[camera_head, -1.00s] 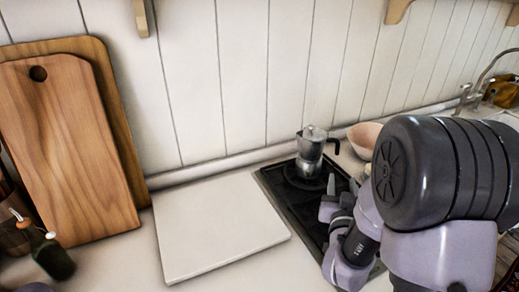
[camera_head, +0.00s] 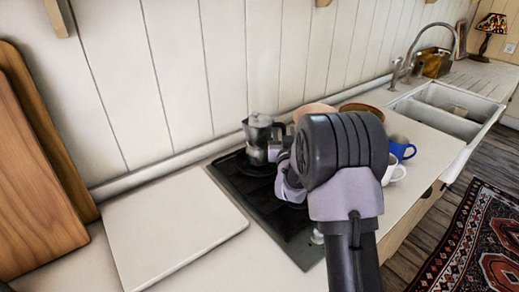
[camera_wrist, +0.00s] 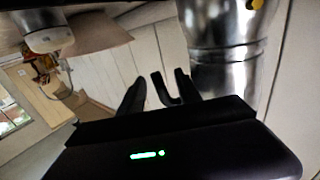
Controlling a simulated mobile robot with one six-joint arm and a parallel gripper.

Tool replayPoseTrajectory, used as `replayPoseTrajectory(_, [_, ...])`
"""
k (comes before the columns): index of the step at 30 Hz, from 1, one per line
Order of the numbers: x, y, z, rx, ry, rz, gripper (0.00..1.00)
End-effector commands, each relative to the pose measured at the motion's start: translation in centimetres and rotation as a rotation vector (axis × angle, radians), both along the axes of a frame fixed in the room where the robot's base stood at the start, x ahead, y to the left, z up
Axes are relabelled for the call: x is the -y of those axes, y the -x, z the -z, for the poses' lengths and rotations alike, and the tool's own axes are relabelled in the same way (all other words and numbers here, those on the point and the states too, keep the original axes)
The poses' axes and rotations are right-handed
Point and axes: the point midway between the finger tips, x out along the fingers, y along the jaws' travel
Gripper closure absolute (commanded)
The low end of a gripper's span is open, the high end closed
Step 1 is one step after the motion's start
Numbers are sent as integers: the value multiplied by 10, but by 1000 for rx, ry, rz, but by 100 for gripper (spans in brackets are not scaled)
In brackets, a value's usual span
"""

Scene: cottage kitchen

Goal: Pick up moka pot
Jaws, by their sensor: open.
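The metallic moka pot (camera_head: 257,143) with a dark handle stands upright on the black hob (camera_head: 262,205) near the wall. My gripper (camera_head: 275,153) is right beside the pot on its handle side. In the wrist view the pot's shiny body (camera_wrist: 222,55) fills the upper right, close to the fingers. My open gripper (camera_wrist: 160,82) shows there with a dark hooked piece between the fingers, which looks like the pot's handle. My arm hides part of the hob, and contact with the handle cannot be told.
A white board (camera_head: 170,228) lies left of the hob, with wooden cutting boards (camera_head: 35,165) leaning on the wall. A bowl (camera_head: 315,110), a brown dish (camera_head: 362,108), a blue mug (camera_head: 401,149) and a white cup (camera_head: 393,173) stand to the right. The sink (camera_head: 445,110) is beyond.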

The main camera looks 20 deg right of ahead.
Motion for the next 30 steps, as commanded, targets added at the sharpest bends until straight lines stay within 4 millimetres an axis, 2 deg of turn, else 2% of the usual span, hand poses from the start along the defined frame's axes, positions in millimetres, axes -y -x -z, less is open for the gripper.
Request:
replayPoseTrajectory(6, [1, -2, -1, 1, 0, 0, 60])
replayPoseTrajectory(8, [1, -2, -1, 0, 0, 0, 69])
replayPoseTrajectory(12, [1, -2, -1, 0, 0, 0, 97])
replayPoseTrajectory(13, [1, -2, -1, 1, 0, 0, 100])
replayPoseTrajectory(30, [1, -2, -2, 2, 0, 0, 100])
